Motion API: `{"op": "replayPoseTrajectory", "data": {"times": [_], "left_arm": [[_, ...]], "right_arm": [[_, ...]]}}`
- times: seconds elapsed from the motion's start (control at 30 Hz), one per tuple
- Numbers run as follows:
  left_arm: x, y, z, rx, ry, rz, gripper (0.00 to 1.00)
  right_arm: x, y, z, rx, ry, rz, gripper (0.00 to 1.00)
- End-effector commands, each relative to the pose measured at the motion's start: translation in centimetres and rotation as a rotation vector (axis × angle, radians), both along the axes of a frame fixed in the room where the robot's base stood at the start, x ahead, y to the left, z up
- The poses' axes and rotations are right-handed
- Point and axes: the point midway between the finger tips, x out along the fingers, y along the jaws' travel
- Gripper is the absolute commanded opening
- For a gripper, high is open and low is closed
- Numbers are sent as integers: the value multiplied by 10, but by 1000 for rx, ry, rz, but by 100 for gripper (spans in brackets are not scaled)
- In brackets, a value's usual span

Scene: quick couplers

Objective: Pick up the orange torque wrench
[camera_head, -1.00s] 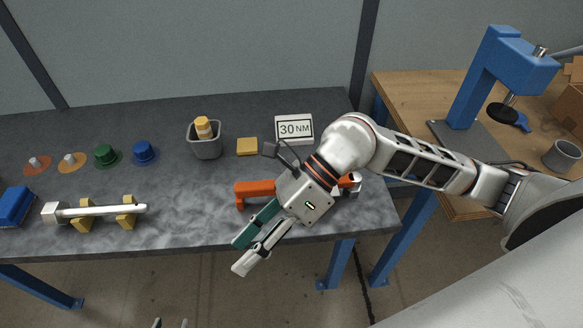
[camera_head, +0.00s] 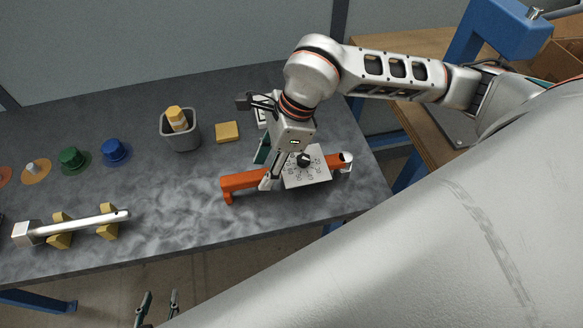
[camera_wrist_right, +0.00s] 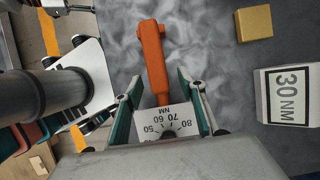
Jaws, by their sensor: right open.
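The orange torque wrench (camera_head: 242,181) lies on the dark bench near its front edge. Its handle points left, and a white dial plate (camera_head: 312,174) with numbers sits along its body. My right gripper (camera_head: 266,168) is open, pointing down over the wrench beside the dial plate. In the right wrist view, the orange handle (camera_wrist_right: 153,62) runs between the two spread fingers (camera_wrist_right: 158,103), with clear gaps on both sides. My left gripper (camera_head: 158,300) shows only its fingertips at the bottom edge of the head view, apart and empty, in front of the bench.
A silver wrench (camera_head: 85,225) rests on yellow blocks at left. A grey bin (camera_head: 184,138) with a yellow-orange item and a yellow block (camera_head: 227,132) stand behind. Blue (camera_head: 115,151) and green (camera_head: 72,159) caps lie farther left. A "30 NM" sign (camera_wrist_right: 290,96) is close to the gripper.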

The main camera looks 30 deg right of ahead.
Motion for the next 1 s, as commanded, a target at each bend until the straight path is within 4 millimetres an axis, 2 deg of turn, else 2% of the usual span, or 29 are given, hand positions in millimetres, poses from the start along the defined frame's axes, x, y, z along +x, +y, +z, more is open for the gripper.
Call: {"op": "replayPoseTrajectory", "data": {"times": [0.2, 0.33, 0.63, 0.67, 0.8, 1.0], "left_arm": [[0, 0, 4, 1, 0, -1, 38], [0, 0, 2, 1, 1, 0, 38], [1, 0, 2, 1, 0, 0, 38], [1, 0, 2, 1, 0, 0, 38], [1, 0, 2, 1, -1, 0, 38], [2, 0, 2, 1, -1, 0, 38]], "right_arm": [[0, 17, -25, 2, 4, 1, 40], [3, 21, -40, 2, 2, -1, 40], [3, 23, -44, 1, 1, 0, 40], [3, 23, -44, 1, 1, 0, 35], [3, 23, -44, 1, 1, 0, 0], [4, 23, -43, 2, -1, 0, 0]]}}
